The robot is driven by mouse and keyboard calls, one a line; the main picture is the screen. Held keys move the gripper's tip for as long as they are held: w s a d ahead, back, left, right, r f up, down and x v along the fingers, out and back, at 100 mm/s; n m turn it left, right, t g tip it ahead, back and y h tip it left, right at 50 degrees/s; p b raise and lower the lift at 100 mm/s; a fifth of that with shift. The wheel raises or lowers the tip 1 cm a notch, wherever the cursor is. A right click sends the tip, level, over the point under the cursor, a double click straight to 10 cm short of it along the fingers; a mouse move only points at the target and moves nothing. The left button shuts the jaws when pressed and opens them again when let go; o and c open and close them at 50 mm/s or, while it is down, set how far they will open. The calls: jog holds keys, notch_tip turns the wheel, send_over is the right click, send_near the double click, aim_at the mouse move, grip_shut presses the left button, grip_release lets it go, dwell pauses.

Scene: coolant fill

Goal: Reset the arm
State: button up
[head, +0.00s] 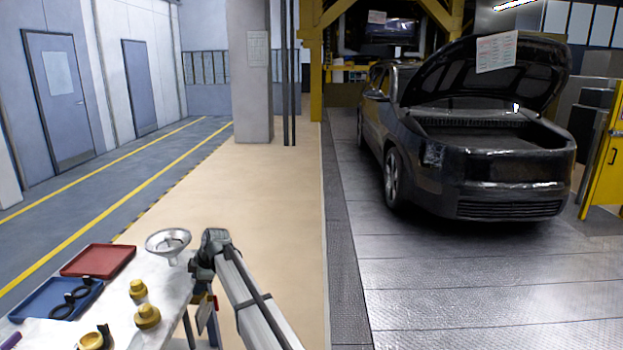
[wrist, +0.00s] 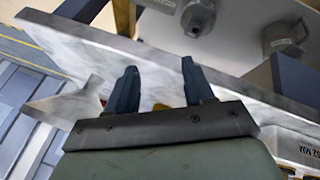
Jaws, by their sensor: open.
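My gripper (head: 205,270) is at the right edge of the work table (head: 165,290), just right of a metal funnel (head: 168,243). In the wrist view its two dark blue fingers (wrist: 158,82) stand apart with nothing gripped between them. A pale cone-shaped thing, apparently the funnel (wrist: 75,103), shows left of the fingers. In the head view I cannot tell whether the gripper touches the funnel. My forearm reaches in from the bottom of the head view.
The table holds a red tray (head: 98,261), a blue tray (head: 40,305) with black rings, and brass caps (head: 148,316). A dark car (head: 480,160) with its hood up stands at right. The floor between is clear. Grey fittings (wrist: 199,18) show in the wrist view.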

jog(key=s+d+f+m+g+h, duration=0.1)
jog(key=s+d+f+m, duration=0.4)
jog(key=d+f, duration=0.65)
jog(key=s+d+f+m+g+h, duration=0.1)
jog(key=s+d+f+m+h, duration=0.1)
jog(key=s+d+f, duration=0.7)
jog(key=s+d+f+m+g+h, duration=0.1)
jog(key=s+d+f+m, duration=0.25)
jog(key=d+f, duration=1)
jog(key=s+d+f+m+g+h, duration=0.1)
jog(key=s+d+f+m+g, duration=0.15)
jog(key=s+d+f, duration=0.5)
jog(key=s+d+f+m+g, duration=0.15)
jog(key=s+d+m, duration=0.3)
jog(key=s, duration=0.55)
jog(key=s+d+f+m+g, duration=0.1)
jog(key=s+d, duration=0.3)
jog(key=s, duration=0.6)
jog(key=s+d+f+m+g, duration=0.1)
jog(key=s+d+m, duration=0.3)
jog(key=s, duration=0.7)
jog(key=shift+d+f+h, duration=0.2)
jog(key=shift+h, duration=0.1)
